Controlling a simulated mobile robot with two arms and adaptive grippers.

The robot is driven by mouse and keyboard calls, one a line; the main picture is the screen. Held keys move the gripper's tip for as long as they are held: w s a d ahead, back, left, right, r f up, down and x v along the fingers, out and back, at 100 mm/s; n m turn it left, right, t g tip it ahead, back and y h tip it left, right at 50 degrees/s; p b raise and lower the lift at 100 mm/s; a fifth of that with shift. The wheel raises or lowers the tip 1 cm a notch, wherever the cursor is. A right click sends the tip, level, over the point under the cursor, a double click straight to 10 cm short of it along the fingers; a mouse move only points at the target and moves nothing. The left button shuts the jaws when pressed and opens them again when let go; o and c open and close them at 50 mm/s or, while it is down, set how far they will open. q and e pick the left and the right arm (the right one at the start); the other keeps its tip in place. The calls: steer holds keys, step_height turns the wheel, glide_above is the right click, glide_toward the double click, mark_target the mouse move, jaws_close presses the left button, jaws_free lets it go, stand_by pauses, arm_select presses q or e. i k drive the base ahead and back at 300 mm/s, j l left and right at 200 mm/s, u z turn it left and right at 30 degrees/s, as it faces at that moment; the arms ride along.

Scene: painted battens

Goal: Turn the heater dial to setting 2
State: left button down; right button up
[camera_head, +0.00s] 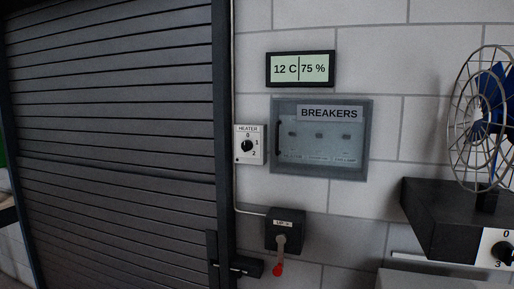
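The heater dial (247,146) is a black round knob on a small white wall plate (239,157) labelled HEATER. The plate is marked 0 at the top, 1 at the right and 2 at the lower right. The plate is mounted on the block wall between the shutter and the breaker box. The dial's pointer is too small to read with certainty. Neither of my grippers shows in the head view.
A grey breaker box (367,140) is right of the heater plate, below a display (300,69) reading 12 C and 75 %. A switch box with a red-tipped lever (278,268) is below. A fan (483,115) stands at right; a slatted shutter (115,110) fills the left.

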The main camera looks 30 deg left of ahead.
mark_target(246, 146)
steer(key=i+j+z, duration=0.1)
steer(key=j, duration=0.35)
steer(key=i+j+z, duration=0.1)
steer(key=j, duration=0.35)
steer(key=i+j+z, duration=0.1)
steer(key=j, duration=0.35)
